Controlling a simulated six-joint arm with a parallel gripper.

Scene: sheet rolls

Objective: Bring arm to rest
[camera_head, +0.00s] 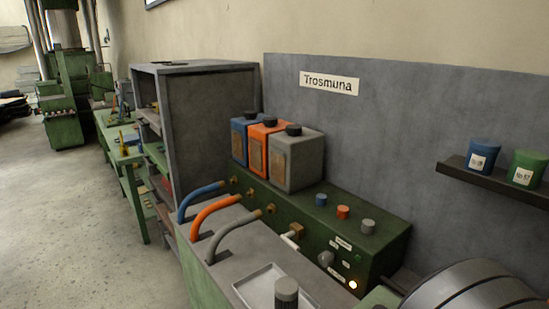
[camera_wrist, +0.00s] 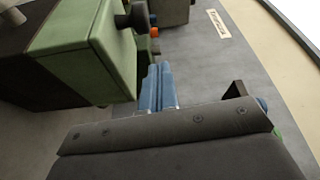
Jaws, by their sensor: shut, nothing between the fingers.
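My gripper (camera_wrist: 162,68) shows in the wrist view as two blue fingers side by side, beyond a dark grey housing with screws. The fingers are shut and nothing shows between them. They point away from the camera, to the right of a green box (camera_wrist: 92,50); I cannot tell the gap to it. The fingers are not seen in the head view.
In the head view a green panel (camera_head: 385,250) with knobs and three canisters (camera_head: 290,160) stands before a grey wall board. Three bent hoses (camera_head: 215,207) rise at its front. A shelf (camera_head: 490,180) holds blue and green cups. Open floor (camera_head: 70,230) lies left.

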